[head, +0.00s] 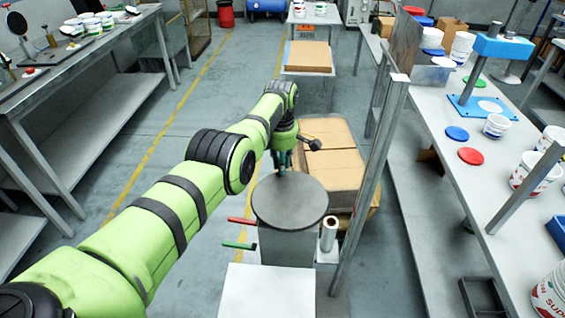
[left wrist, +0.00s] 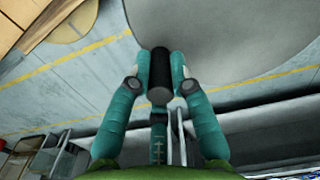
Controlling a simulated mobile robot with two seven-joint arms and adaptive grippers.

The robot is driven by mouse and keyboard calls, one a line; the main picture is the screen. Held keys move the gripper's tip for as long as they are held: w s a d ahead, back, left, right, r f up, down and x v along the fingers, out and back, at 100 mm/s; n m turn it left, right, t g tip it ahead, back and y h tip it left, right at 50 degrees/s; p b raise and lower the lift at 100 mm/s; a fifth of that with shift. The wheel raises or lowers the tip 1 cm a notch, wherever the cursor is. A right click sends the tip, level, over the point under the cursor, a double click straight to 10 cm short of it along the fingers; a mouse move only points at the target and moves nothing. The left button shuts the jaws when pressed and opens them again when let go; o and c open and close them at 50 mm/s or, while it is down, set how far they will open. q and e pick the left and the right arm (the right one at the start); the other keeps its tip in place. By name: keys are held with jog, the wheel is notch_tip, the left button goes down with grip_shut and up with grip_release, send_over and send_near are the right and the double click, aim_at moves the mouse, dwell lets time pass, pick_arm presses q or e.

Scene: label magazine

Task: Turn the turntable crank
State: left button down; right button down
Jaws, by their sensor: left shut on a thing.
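The turntable (head: 290,203) is a round grey disc on a grey pedestal in the middle of the head view. Its pale disc also fills the top of the left wrist view (left wrist: 240,35). My left arm reaches in from the left, and my left gripper (head: 283,166) points down at the disc's far edge. In the left wrist view the black cylindrical crank handle (left wrist: 160,72) stands between the two teal fingers, which are shut on it. In the head view the gripper hides the handle. My right gripper does not show.
A red lever (head: 242,221) and a green lever (head: 240,246) stick out left of the pedestal. Cardboard boxes (head: 335,160) stand behind it, and a white roll (head: 329,234) to its right. A metal post (head: 372,180) rises before the right workbench (head: 440,190). The floor at left is open.

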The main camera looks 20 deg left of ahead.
pick_arm(q)
jog(key=shift+a+r, duration=0.1)
jog(key=shift+a, duration=0.15)
dwell(0.3)
jog(key=c, duration=1.1)
grip_release()
jog(key=shift+s, duration=0.1)
notch_tip(320, 180, up, 12)
jog(key=shift+f, duration=0.1)
